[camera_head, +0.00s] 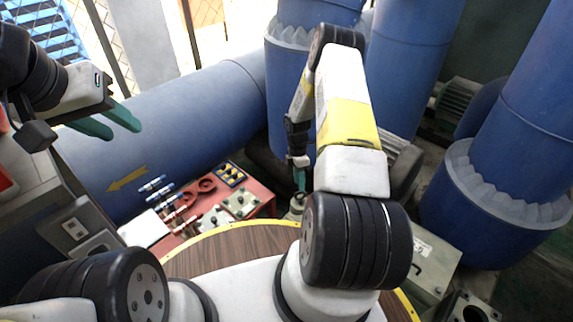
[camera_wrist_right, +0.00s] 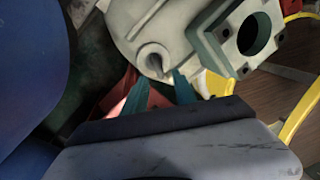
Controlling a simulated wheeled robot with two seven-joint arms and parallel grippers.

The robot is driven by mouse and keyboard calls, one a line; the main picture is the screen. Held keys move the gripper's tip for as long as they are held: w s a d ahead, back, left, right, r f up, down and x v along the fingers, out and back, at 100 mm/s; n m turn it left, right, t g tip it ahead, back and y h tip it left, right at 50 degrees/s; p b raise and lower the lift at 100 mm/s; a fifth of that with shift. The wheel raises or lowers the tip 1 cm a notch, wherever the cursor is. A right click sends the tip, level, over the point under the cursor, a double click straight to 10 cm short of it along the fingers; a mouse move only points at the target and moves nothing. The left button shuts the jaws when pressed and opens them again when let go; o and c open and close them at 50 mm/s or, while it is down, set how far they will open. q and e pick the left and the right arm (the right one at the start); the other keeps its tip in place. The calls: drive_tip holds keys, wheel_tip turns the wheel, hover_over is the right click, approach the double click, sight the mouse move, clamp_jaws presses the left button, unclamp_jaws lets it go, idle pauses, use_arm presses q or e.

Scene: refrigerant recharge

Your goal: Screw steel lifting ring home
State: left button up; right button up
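My right gripper (camera_head: 299,180) points down beyond the round wooden table, over a grey-green metal housing (camera_head: 295,209). In the right wrist view its two teal fingers (camera_wrist_right: 160,82) stand apart, with a gap between the tips. The pale cast housing (camera_wrist_right: 186,38) lies just ahead of them, with a round boss and dark opening (camera_wrist_right: 152,60) near the tips. My left gripper (camera_head: 120,122) is open and empty in the air at the left, far from the housing.
A red bench (camera_head: 262,197) holds valves, fittings and small panels left of the right gripper. A large blue pipe (camera_head: 180,125) runs behind it. Blue vertical ducts (camera_head: 415,65) stand at the back and right. The wooden tabletop (camera_head: 235,243) is bare where visible.

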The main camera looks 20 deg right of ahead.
drive_tip(key=shift+s+f, duration=0.15)
drive_tip(key=shift+f, duration=0.65)
drive_tip(key=shift+s+f, duration=0.15)
drive_tip(key=shift+f, duration=0.65)
drive_tip(key=shift+c, duration=0.4)
clamp_jaws()
